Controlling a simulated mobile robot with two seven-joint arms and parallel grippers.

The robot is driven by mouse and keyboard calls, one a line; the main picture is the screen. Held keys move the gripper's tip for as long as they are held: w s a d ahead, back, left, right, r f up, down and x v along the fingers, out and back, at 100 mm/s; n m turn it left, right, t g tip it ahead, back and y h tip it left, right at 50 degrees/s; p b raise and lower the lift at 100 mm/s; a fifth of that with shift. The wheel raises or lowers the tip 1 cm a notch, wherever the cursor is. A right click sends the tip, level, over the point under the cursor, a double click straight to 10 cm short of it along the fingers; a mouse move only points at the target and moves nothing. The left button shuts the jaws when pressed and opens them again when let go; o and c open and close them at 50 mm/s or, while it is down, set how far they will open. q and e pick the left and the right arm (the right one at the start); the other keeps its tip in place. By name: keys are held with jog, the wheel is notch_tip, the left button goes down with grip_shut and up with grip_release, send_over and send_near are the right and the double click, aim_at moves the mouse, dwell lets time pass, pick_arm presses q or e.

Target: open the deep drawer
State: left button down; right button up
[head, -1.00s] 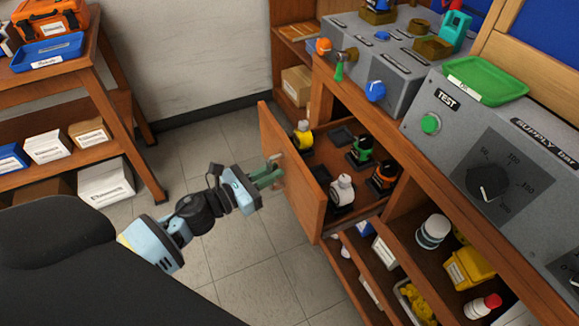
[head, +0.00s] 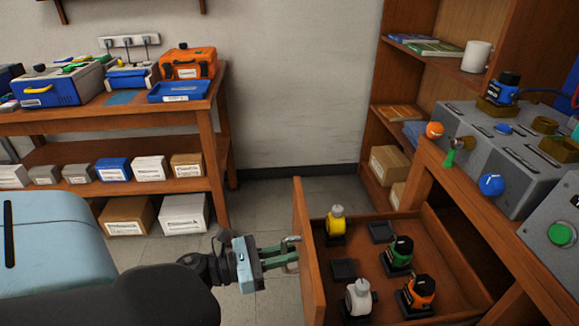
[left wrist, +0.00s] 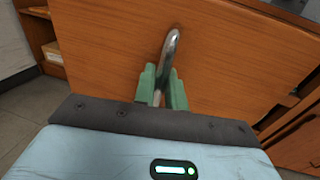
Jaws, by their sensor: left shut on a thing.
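The deep drawer (head: 308,262) stands pulled out from the bench in the head view, its wooden front facing my left arm. Inside it are a yellow regulator (head: 336,224), a green one (head: 399,254), an orange one (head: 418,292) and a white one (head: 358,298), with dark empty bases among them. My left gripper (head: 287,255) is at the outer side of the drawer front, shut on the metal handle (head: 291,240). In the left wrist view the green fingers (left wrist: 162,90) close around the curved handle (left wrist: 171,48). My right gripper is not in view.
The bench with the grey test unit (head: 500,160) and its knobs is at the right. A wooden shelf table (head: 120,118) with boxes stands at the back left. An open shelf unit (head: 372,165) is behind the drawer. Grey floor lies free between them.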

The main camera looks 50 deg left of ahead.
pick_arm(q)
jog(key=c, duration=1.8)
grip_release()
jog(key=shift+c, duration=0.2)
jog(key=v, duration=0.7)
jog(key=shift+s+a+b, duration=0.15)
jog(key=shift+s+b, duration=0.2)
jog(key=shift+s, duration=0.05)
